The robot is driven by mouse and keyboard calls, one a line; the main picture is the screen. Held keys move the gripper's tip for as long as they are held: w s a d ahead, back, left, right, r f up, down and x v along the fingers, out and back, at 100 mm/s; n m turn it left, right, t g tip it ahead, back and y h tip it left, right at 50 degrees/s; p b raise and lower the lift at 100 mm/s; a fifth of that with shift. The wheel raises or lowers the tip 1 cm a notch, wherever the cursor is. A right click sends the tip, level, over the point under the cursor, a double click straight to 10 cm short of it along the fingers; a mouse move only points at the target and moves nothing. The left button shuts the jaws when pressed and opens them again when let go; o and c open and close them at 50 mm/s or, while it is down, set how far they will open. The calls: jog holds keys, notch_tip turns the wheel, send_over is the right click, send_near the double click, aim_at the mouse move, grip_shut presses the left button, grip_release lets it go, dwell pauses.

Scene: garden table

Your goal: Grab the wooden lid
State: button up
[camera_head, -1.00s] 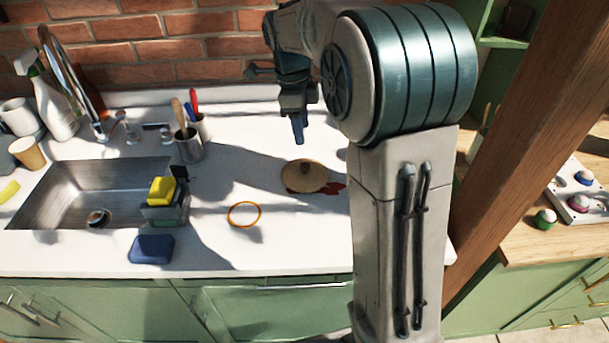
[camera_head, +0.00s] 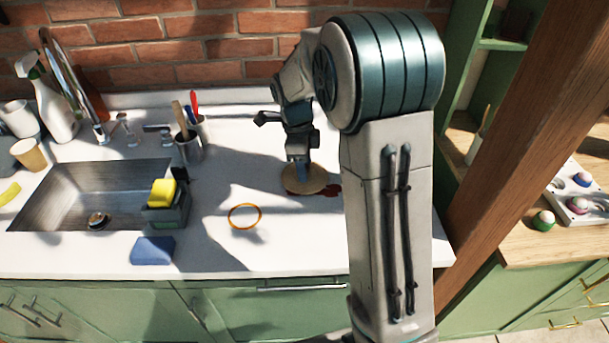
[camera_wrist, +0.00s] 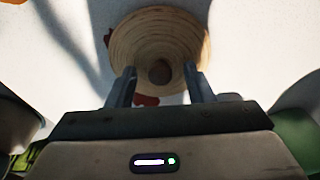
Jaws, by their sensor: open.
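The round wooden lid (camera_head: 312,181) lies on the white counter, with a dark red patch showing beside it. In the wrist view the wooden lid (camera_wrist: 185,38) shows its ringed grain and a darker round knob (camera_wrist: 159,72). My gripper (camera_head: 299,172) is low over the lid and hides part of it in the head view. In the wrist view the two fingers of my gripper (camera_wrist: 158,78) are apart, one on each side of the knob. The knob lies between them and is not clamped. I cannot tell whether the fingertips touch the lid.
An orange ring (camera_head: 245,216) lies left of the lid. A sink (camera_head: 70,180), a caddy with a yellow sponge (camera_head: 163,192), a blue sponge (camera_head: 153,250) and a utensil cup (camera_head: 189,149) are further left. A brick wall (camera_head: 180,50) stands behind. The counter in front of the lid is clear.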

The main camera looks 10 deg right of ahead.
jog(key=shift+c, duration=0.2)
grip_shut()
jog(key=shift+r, duration=0.15)
